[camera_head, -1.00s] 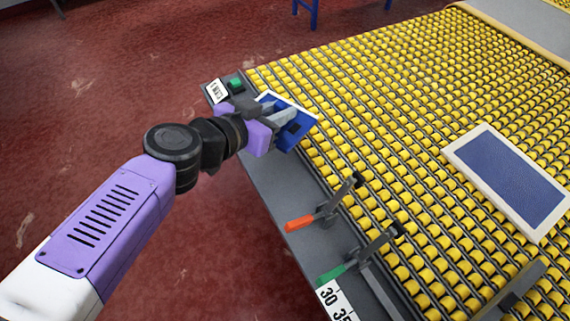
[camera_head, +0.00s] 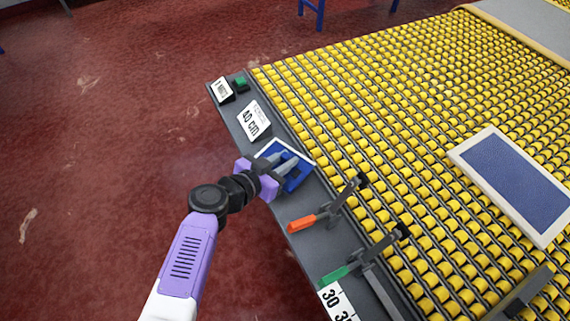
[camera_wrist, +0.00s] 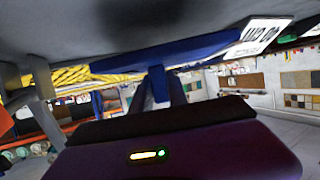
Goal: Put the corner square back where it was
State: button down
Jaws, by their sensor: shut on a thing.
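The corner square (camera_head: 299,181) is a blue piece with a white edge along its far side. In the head view it is at the grey side ledge (camera_head: 262,165) of the roller table, between the "40 cm" sign and the orange-handled clamp. My gripper (camera_head: 287,168) is shut on it, reaching in from the lower left. In the wrist view the blue piece (camera_wrist: 157,68) is right in front of the gripper, under a dark grey surface. The fingers hide part of the square, and I cannot tell whether it touches the ledge.
The "40 cm" sign (camera_head: 254,121), a small sign (camera_head: 222,90) and a green button (camera_head: 239,82) stand on the ledge's far end. An orange-handled clamp (camera_head: 312,219) and a green-handled clamp (camera_head: 347,269) are nearer.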

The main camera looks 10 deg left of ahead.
notch_tip(320, 180, down, 2)
jog(key=shift+f, duration=0.1)
jog(key=c, duration=1.3)
grip_release()
jog(key=v, duration=1.2)
jog(key=shift+b, duration=0.3)
